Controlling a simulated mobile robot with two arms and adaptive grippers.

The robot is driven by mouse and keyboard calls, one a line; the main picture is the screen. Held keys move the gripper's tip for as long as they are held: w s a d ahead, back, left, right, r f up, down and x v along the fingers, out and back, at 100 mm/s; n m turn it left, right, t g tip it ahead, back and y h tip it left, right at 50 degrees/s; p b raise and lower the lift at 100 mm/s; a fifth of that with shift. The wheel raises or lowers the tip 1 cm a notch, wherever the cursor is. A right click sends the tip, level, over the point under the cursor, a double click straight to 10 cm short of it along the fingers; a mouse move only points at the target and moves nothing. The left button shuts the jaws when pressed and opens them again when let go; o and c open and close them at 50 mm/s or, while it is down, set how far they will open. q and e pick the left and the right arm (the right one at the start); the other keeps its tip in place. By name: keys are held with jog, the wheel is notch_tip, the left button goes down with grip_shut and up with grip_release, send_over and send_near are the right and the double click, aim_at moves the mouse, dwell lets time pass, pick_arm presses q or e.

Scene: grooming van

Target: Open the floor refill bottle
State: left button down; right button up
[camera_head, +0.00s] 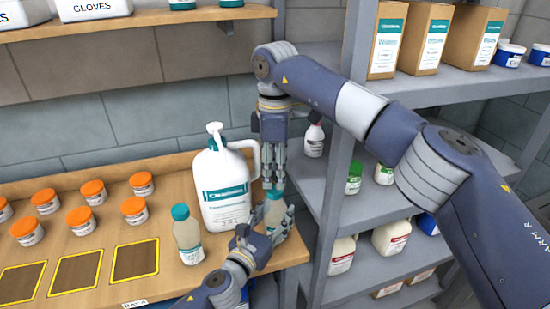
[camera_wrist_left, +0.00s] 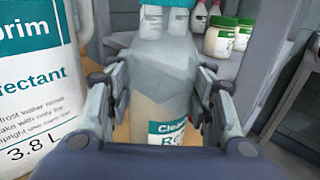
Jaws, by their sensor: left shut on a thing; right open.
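A small clear bottle with a pale label (camera_head: 274,210) stands at the right end of the wooden bench. My left gripper (camera_head: 277,228) is shut around its body. The left wrist view shows this bottle (camera_wrist_left: 165,100) between both fingers, with a teal and white label partly readable as "Clean". My right gripper (camera_head: 273,184) points down from above at the bottle's top and is open around it. The cap is mostly hidden in the head view; teal shows at the bottle's top in the left wrist view. I cannot tell whether the right fingers touch it.
A large white jug (camera_head: 222,190) stands close left of the held bottle. A similar teal-capped bottle (camera_head: 187,236) stands at the bench's front. Several orange-lidded jars (camera_head: 94,192) are further left. A grey shelf rack (camera_head: 345,205) with bottles and boxes is close on the right.

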aim_at(275, 192)
jog(key=shift+f, duration=2.45)
